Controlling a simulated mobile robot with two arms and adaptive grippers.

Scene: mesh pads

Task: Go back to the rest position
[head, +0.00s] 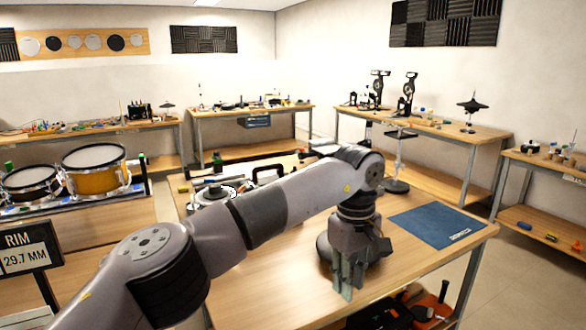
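My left arm comes in from the lower left and reaches across the wooden table (285,293). My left gripper (347,286) points down over the table, left of the blue mat (438,225). I see nothing clearly held in it. Its fingers are seen close together, and I cannot tell whether they are open or shut. A dark rounded shape lies just behind the gripper and is partly hidden by it. My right gripper is not in view.
A stand with a round dark base (395,187) is behind the mat. Drums (95,172) and a sign reading "RIM 29.7 MM" (28,250) are at left. Other benches line the walls. The table's front right is clear; an orange and black item (430,303) lies below it.

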